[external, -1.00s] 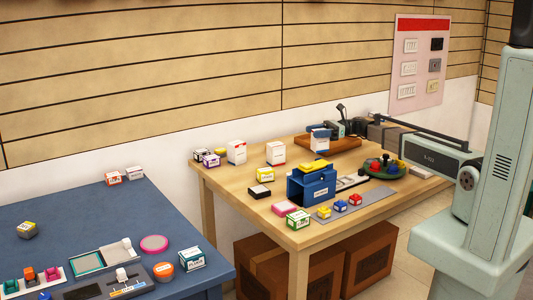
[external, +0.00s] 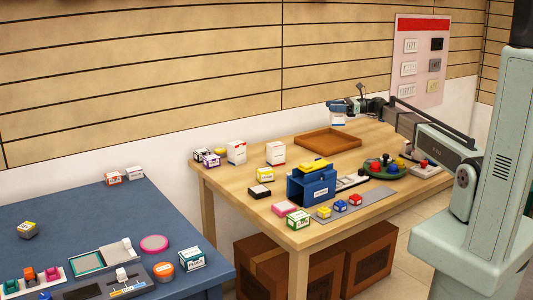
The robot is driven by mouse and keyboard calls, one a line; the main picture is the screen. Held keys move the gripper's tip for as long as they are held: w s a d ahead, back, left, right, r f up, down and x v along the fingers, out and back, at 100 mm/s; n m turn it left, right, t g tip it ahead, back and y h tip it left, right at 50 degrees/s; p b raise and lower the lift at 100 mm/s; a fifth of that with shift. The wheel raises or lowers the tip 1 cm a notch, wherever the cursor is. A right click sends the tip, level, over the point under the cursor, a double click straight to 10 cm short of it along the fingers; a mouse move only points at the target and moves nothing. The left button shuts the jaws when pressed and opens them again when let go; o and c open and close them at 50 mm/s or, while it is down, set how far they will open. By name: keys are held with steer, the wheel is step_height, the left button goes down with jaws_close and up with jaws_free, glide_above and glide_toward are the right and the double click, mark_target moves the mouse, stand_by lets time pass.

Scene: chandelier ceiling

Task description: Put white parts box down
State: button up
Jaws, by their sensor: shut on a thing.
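My gripper (external: 339,108) is shut on a white parts box (external: 338,119). The picture is too small to tell whether the box bottom touches anything. The gripper's jaws cover the top of the box. Two similar white boxes stand on the table to the left, one at the back (external: 236,153) and one nearer the tray (external: 276,154).
The brown tray (external: 327,150) looks empty. A blue bin (external: 312,190) with a yellow piece on top stands in front of it. A round green tray (external: 384,172) with coloured knobs stands at the right. Small boxes line the front edge. Bare wood surrounds the brown tray.

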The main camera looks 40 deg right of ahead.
steer(key=w+d+m+t+h, duration=0.3)
steer(key=w+d+t, duration=0.1)
steer(key=w, duration=0.2)
steer(key=shift+w+f, duration=0.15)
steer(key=shift+f, duration=4.8)
steer(key=shift+f, duration=0.1)
steer(key=o, duration=1.1)
steer(key=shift+c, duration=0.2)
steer(key=shift+v, duration=3.8)
steer(key=shift+w+d, duration=0.1)
